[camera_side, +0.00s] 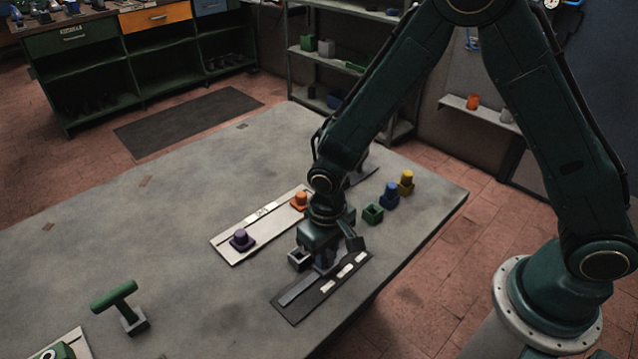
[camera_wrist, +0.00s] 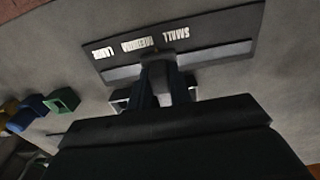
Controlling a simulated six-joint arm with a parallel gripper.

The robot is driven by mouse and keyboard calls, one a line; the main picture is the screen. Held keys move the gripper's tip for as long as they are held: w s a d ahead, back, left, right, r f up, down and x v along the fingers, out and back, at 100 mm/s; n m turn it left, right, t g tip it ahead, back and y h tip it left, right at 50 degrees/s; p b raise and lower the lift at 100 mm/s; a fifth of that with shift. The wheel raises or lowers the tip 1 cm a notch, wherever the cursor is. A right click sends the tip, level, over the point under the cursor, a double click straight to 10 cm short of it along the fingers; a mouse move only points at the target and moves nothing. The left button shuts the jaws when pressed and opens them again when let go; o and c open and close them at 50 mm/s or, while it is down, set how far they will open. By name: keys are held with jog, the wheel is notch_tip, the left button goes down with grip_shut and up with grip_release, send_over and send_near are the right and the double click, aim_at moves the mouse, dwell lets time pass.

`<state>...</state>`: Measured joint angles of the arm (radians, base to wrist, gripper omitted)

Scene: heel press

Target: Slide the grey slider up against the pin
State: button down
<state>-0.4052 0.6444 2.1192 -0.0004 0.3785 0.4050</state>
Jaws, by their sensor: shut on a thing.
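A dark plate (camera_side: 297,306) with a lighter rail strip (camera_side: 298,290) and white labels lies on the table. In the wrist view the plate (camera_wrist: 215,28) carries the labels SMALL, MEDIUM and LARGE, upside down. My gripper (camera_side: 325,268) is down at the plate's rail, near the middle label. In the wrist view my gripper (camera_wrist: 161,88) is shut on the grey slider (camera_wrist: 158,72), a dark grey piece at the rail. The slider is mostly hidden by my gripper in the side view. I cannot make out the pin in either view.
A green T-handle (camera_side: 117,296) stands front left.

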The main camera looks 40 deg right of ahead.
jog(key=c, duration=1.3)
grip_release()
jog(key=shift+r, duration=0.1)
notch_tip(320, 180, up, 14)
jog(key=shift+f, duration=0.15)
